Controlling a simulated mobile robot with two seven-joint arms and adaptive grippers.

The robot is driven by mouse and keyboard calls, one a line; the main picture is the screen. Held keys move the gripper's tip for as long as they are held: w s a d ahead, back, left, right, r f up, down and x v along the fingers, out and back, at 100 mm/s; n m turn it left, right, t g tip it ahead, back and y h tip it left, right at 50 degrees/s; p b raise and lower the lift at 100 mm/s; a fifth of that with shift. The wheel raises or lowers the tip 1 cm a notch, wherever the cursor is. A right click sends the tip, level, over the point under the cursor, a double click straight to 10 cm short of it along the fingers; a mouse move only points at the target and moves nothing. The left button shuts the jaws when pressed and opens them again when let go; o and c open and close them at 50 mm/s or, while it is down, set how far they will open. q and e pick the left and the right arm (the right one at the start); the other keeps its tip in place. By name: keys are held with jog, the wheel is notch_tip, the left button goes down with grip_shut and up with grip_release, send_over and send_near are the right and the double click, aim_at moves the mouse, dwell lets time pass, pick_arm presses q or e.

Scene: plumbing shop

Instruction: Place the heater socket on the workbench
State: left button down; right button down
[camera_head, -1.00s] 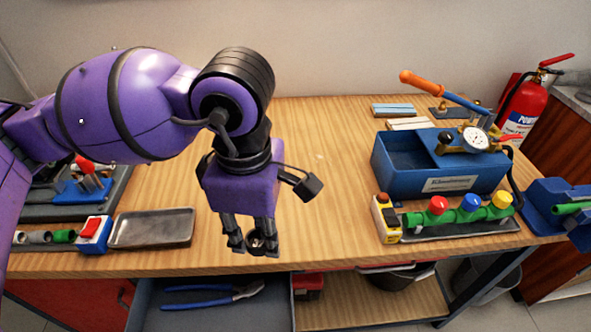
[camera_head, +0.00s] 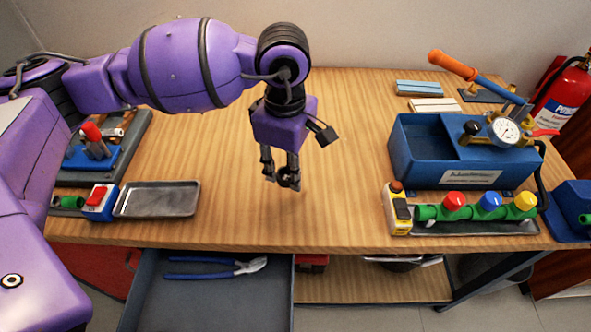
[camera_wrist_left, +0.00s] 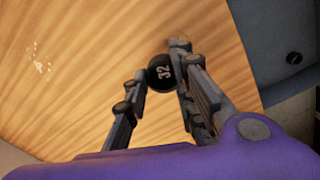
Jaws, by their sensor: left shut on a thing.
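The heater socket is a small dark round piece marked "32" in the left wrist view (camera_wrist_left: 161,72). My left gripper (camera_head: 281,181) is shut on it, and the socket (camera_head: 288,180) shows as a dark bit between the fingertips in the head view. The gripper points down over the middle of the wooden workbench (camera_head: 330,215). Whether the socket touches the bench top I cannot tell. My right gripper is not in view.
A grey metal tray (camera_head: 158,199) lies left of the gripper. A blue pressure-test pump (camera_head: 415,165) and a tray of valves (camera_head: 470,228) stand at right. An open drawer (camera_head: 210,300) with blue-handled pliers (camera_head: 215,268) juts out below the front edge. The bench middle is clear.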

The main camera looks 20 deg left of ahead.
pick_arm(q)
jog(key=shift+w+a+f, duration=0.1)
jog(key=shift+w+f, duration=0.9)
jog(key=shift+f, duration=2)
jog(key=c, duration=1.5)
grip_release()
jog(key=shift+o, duration=0.2)
notch_tip(320, 180, up, 12)
jog(key=shift+r, duration=0.2)
